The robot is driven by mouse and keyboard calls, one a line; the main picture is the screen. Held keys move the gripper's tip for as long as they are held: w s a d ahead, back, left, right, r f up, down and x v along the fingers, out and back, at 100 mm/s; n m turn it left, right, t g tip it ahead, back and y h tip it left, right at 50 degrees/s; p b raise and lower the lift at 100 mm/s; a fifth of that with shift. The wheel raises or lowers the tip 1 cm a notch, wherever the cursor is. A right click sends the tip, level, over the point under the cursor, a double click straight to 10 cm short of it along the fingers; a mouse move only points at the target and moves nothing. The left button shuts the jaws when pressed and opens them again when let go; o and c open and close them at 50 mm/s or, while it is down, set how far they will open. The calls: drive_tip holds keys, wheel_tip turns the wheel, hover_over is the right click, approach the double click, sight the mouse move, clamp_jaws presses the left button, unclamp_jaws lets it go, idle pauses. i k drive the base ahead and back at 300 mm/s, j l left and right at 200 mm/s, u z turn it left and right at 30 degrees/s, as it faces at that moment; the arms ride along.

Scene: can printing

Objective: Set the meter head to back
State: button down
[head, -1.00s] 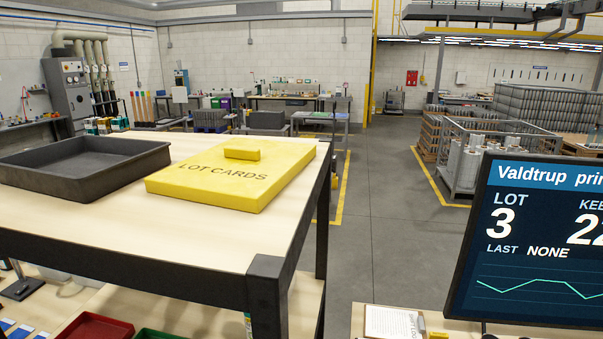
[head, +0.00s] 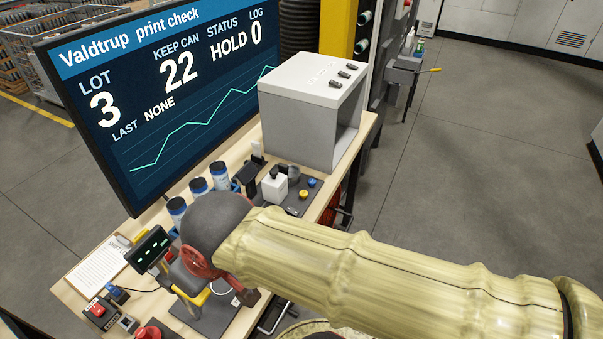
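The meter is on the bench in the head view, with a small dark display (head: 149,248) showing green dashes. A grey base plate (head: 208,316) lies to its right, and a grey and yellow part (head: 192,297) stands over it. I cannot tell which position the meter head is set to. My gripper (head: 220,280), with reddish-brown parts, is at the meter, over the plate and just right of the display. My dark wrist and pale sleeved arm cover part of this area. The fingertips are not clear, and neither is any contact.
The big print check monitor (head: 160,100) stands behind the meter. A clipboard (head: 98,265) and red-button boxes (head: 100,310) lie at the left.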

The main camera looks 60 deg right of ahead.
sight(274, 187)
drive_tip(key=z, duration=1.6)
